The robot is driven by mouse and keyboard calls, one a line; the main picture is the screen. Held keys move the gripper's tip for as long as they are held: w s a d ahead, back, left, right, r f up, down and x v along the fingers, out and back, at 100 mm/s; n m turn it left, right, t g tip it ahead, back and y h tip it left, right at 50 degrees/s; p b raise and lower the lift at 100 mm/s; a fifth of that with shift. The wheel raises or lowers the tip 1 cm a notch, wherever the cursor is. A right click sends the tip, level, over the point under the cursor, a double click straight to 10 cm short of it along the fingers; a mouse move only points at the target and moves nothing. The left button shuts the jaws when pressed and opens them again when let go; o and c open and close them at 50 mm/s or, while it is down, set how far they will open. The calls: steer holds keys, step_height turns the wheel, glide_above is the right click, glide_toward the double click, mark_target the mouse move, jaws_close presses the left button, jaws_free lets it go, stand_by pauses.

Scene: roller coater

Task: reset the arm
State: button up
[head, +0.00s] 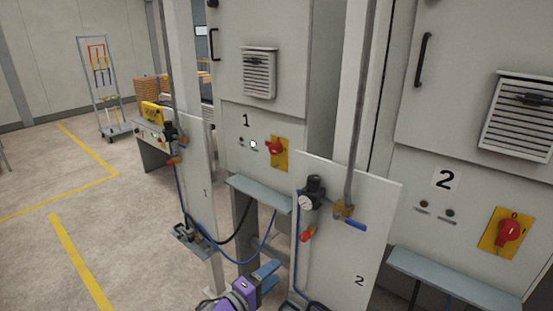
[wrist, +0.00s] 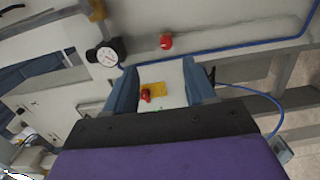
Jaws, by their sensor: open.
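My gripper (head: 266,279) shows at the bottom middle of the head view, purple with blue-grey fingers. It is low in front of the machines, left of the panel marked 2 (head: 345,240). In the wrist view my gripper (wrist: 163,90) has its two fingers spread apart with nothing held between them. Through the gap a red rotary switch on a yellow plate (wrist: 152,90) shows in the background. The rest of my arm is mostly out of the head view.
Cabinet 1 (head: 228,85) and cabinet 2 (head: 450,110) stand ahead, with red switches (head: 274,147) (head: 508,232). A gauge (head: 306,202), red knob (head: 308,235) and blue hose (head: 297,270) are near my gripper. Grey ledges (head: 258,193) (head: 455,278) jut out. Floor (head: 60,190) at left is clear.

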steer(key=s+d+r+m+g+h, duration=0.3)
steer(key=d+r+m+g, duration=0.3)
steer(key=d, duration=0.8)
steer(key=s+d+r+m+g+y, duration=0.2)
steer(key=s+d+r+m+g, duration=0.2)
steer(key=s+d+g, duration=0.5)
steer(key=s+d+f+m+y, duration=0.1)
steer(key=s+d+y, duration=0.15)
steer(key=s, duration=0.35)
steer(key=s+d+y, duration=0.1)
steer(key=s+y, duration=0.2)
steer(key=s, duration=0.4)
steer(key=s+a+f+n+y, duration=0.1)
steer(key=s+a+y, duration=0.6)
steer(key=s+a, duration=0.2)
steer(key=shift+s+a+f+n, duration=0.25)
steer(key=shift+s+f+n, duration=0.05)
steer(key=shift+s, duration=0.8)
steer(key=shift+y, duration=0.25)
